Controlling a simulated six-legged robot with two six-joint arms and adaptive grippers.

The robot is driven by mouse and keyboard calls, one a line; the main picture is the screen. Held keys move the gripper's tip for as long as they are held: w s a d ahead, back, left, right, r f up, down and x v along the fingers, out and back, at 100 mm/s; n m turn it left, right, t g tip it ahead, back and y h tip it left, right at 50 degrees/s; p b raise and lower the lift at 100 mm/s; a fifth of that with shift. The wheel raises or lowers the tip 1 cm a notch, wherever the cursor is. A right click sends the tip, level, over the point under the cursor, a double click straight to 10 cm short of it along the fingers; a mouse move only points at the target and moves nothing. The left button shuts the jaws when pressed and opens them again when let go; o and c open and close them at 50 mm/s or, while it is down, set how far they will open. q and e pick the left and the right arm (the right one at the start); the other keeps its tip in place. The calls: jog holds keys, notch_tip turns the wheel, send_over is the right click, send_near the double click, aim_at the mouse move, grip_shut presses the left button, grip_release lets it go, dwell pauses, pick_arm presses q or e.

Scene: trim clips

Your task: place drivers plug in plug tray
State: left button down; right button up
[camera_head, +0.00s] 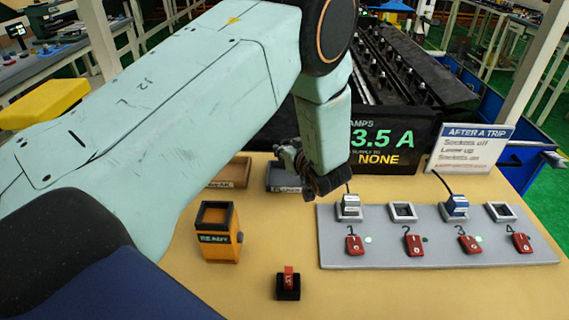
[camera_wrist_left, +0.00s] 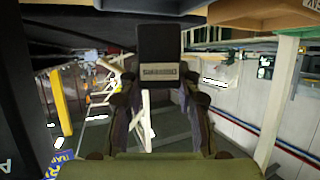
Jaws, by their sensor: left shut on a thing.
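My left gripper (camera_head: 308,178) hangs over the table, just right of the trays. In the left wrist view its fingers (camera_wrist_left: 165,95) are shut on a dark block-shaped plug (camera_wrist_left: 165,42) with a pale label strip too blurred to read for sure. The plug can hardly be told from the gripper in the head view. A brown tray (camera_head: 232,184) and a grey tray (camera_head: 272,188) lie behind, partly hidden by my left arm; their labels are unclear, so I cannot tell which is the plug tray. My right gripper is out of view.
A grey socket panel (camera_head: 400,257) stands right, with a white plug (camera_head: 349,206) in socket 1 and a blue plug (camera_head: 456,206) in socket 3; sockets 2 and 4 are empty.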

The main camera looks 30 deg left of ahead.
pick_arm(q)
jog(key=shift+d+f, duration=0.1)
jog(key=shift+f, duration=0.35)
notch_tip(320, 180, down, 2)
jog(key=shift+f, duration=0.45)
jog(key=shift+a+f, duration=0.15)
jog(key=shift+a, duration=0.05)
jog(key=shift+d, duration=0.1)
